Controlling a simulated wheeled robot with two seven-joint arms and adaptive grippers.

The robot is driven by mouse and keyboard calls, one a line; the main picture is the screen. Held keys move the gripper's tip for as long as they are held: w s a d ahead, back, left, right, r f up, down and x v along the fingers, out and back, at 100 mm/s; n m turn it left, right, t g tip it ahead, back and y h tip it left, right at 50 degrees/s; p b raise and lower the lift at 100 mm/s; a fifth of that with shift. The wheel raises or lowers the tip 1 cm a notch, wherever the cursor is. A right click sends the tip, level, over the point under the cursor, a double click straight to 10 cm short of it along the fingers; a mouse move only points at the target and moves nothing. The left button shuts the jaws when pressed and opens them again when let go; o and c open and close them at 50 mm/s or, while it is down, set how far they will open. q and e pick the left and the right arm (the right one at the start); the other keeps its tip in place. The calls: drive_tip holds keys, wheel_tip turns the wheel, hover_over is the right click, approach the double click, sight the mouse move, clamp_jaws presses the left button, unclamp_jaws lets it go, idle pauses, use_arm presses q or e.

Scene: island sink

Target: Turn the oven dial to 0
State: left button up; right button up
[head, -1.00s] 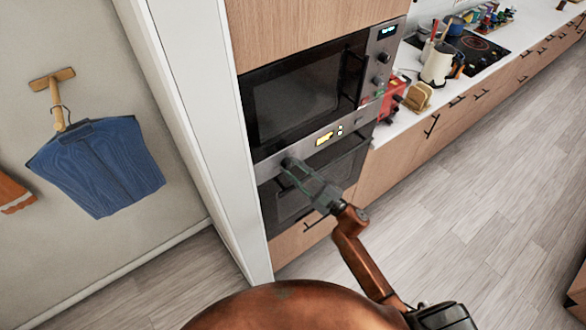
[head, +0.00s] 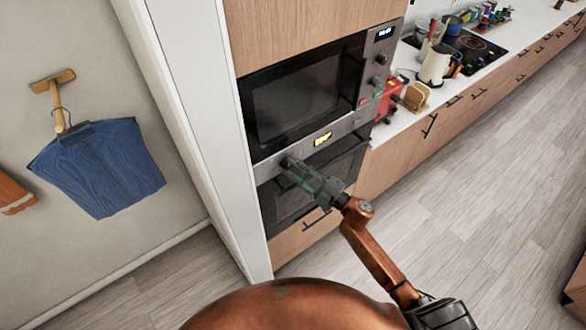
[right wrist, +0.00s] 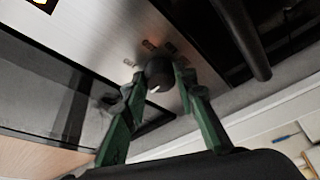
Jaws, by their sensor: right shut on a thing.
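The oven (head: 315,183) is built into the tall cabinet below the microwave, with its control panel between the two doors. The oven dial (right wrist: 159,73) is a dark round knob with a white pointer mark, seen up close in the right wrist view. My right gripper (head: 290,164) reaches to the left end of the oven panel. In the right wrist view its green fingers (right wrist: 158,80) are on both sides of the dial and shut on it. The markings around the dial are too blurred to read. My left gripper is not in view.
The microwave (head: 297,102) with its own knobs is above the oven. A white wall edge (head: 190,120) stands close to the left of the cabinet. A counter with a kettle (head: 435,66) and a red appliance (head: 388,100) extends right. The floor at right is clear.

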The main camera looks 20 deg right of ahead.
drive_tip(key=o, duration=1.2)
drive_tip(key=shift+c, duration=0.2)
drive_tip(key=v, duration=1.2)
